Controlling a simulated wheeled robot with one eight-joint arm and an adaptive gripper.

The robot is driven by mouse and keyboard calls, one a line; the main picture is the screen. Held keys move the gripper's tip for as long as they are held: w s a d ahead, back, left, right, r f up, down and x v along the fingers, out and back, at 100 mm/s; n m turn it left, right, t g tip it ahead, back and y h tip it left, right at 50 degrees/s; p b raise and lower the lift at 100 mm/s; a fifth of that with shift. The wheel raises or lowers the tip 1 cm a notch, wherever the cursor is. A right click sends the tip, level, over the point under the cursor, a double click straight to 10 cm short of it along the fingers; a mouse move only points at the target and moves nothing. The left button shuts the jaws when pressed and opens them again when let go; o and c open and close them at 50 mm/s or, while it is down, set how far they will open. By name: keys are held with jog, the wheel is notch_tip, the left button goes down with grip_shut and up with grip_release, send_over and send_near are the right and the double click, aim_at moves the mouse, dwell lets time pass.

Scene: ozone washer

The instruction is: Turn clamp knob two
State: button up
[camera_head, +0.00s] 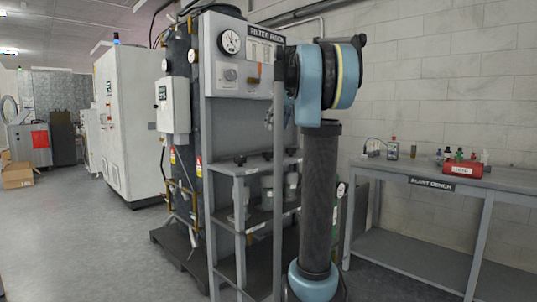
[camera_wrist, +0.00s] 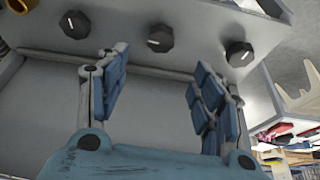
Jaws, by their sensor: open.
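Three dark clamp knobs with white marker lines show in a row in the wrist view: a left knob (camera_wrist: 75,24), a middle knob (camera_wrist: 160,38) and a right knob (camera_wrist: 239,53). No number is readable on them, so I cannot tell from labels which is two. My gripper (camera_wrist: 156,68) is open and empty, its blue-padded fingers spread apart below the middle knob in the picture, not touching any knob. In the head view, dark knobs (camera_head: 239,160) sit on the filter rack's upper shelf, and my gripper is mostly hidden behind my arm.
The grey filter rack (camera_head: 204,130) has a gauge panel (camera_head: 243,60) above the shelf and uprights at its corners. A plant bench (camera_head: 500,180) with bottles and a red case (camera_head: 463,169) stands at right. Open floor (camera_head: 80,240) lies at left.

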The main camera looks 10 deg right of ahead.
aim_at(269, 152)
jog(key=x, duration=1.3)
jog(key=shift+f, duration=0.25)
jog(key=c, duration=1.1)
